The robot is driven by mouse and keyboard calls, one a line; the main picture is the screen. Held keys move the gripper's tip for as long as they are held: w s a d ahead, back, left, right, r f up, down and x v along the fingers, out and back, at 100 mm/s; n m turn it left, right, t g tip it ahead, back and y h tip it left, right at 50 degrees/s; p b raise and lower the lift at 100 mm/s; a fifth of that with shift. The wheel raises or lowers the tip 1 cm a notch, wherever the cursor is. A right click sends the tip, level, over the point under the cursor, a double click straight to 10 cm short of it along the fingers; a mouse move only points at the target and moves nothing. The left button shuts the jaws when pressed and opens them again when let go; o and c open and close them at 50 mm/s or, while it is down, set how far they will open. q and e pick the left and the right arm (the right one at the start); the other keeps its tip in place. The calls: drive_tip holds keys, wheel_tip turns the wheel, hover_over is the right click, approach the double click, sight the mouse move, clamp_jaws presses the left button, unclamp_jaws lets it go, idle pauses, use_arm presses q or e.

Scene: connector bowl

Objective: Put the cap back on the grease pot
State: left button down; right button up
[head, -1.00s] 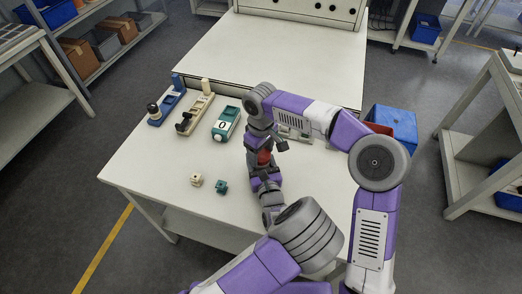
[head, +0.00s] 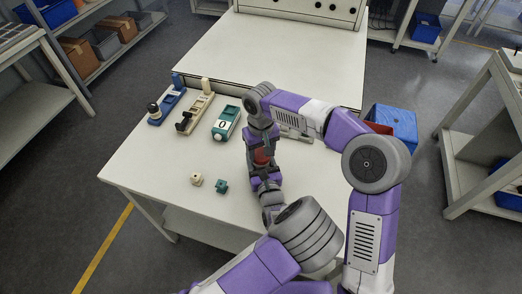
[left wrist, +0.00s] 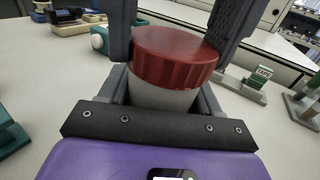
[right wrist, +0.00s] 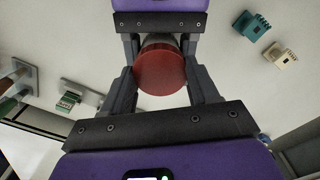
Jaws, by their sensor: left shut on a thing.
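The grease pot (left wrist: 160,95) is a pale grey cylinder, upright between the fingers of my left gripper (left wrist: 163,95), which is shut on it. The red ribbed cap (left wrist: 172,55) sits directly on top of the pot; I cannot tell whether it is fully seated. The red cap also shows from above in the right wrist view (right wrist: 160,72). My right gripper (right wrist: 161,78) points down over the cap with a finger on either side. I cannot tell whether these fingers touch it. In the head view the red cap (head: 263,157) is partly hidden between the grippers.
A cream block (head: 196,179) and a teal block (head: 221,186) lie on the table (head: 150,195) left of the grippers. Blue, cream and teal devices (head: 226,123) stand farther back. A grey stand with a green label (left wrist: 258,78) is behind. Blue and red bins (head: 395,118) are at the right.

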drive_tip(key=o, duration=0.4)
drive_tip(key=shift+o, duration=0.2)
drive_tip(key=shift+r, duration=2.25)
drive_tip(key=shift+c, duration=0.2)
wheel_tip(320, 180, up, 4)
drive_tip(key=n, duration=0.5)
drive_tip(key=shift+f, duration=0.25)
drive_tip(key=shift+f, duration=0.1)
drive_tip(key=shift+f, duration=3.95)
drive_tip(key=shift+c, duration=0.3)
